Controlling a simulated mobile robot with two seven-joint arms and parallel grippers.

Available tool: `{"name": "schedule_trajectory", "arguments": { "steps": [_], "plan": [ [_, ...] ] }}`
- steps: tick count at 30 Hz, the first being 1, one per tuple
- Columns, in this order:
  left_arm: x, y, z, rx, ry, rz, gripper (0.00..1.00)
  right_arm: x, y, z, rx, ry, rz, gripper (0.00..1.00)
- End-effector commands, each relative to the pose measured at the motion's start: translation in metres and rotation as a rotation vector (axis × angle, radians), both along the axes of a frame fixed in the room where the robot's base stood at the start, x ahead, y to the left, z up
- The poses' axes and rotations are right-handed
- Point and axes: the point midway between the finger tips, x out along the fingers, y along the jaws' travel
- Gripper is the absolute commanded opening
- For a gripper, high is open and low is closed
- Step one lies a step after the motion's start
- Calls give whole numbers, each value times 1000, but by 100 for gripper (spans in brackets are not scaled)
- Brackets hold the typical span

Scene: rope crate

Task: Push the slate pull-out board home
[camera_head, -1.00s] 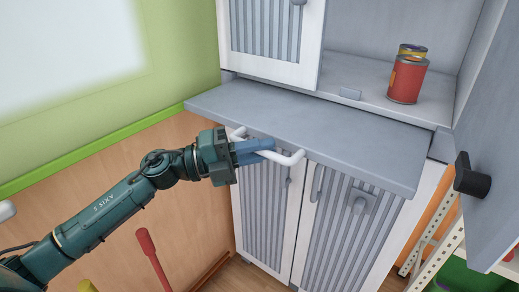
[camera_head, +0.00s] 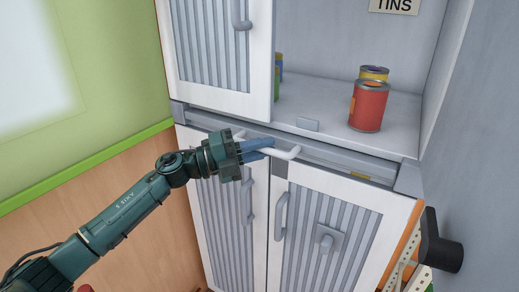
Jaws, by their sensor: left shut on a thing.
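The slate pull-out board (camera_head: 335,159) now shows only as a thin front edge in the slot between the upper and lower cabinet parts. Its white bar handle (camera_head: 287,152) sticks out at the front. My left gripper (camera_head: 262,148), with blue fingers, is shut on the handle at its left part. My right gripper is not in view.
Above the board, a shelf (camera_head: 318,108) holds a red tin (camera_head: 368,106) and other tins, one partly hidden behind the upper left door (camera_head: 222,50). Striped lower doors (camera_head: 330,235) are closed. An open grey door (camera_head: 480,150) with a black handle stands at the right.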

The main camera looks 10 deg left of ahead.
Motion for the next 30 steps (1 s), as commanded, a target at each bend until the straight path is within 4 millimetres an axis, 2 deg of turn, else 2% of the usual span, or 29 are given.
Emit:
{"name": "schedule_trajectory", "arguments": {
  "steps": [13, 14, 21, 30],
  "plan": [
    [3, 1, 1, -3, -1, 11, 0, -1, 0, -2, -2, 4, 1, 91],
    [3, 0, 1, -3, -1, 10, 17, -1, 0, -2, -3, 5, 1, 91],
    [2, 0, 0, -2, 0, 6, 36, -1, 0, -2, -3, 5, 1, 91],
    [0, 4, -2, 0, 2, 5, 36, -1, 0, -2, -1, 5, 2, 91]
  ]
}}
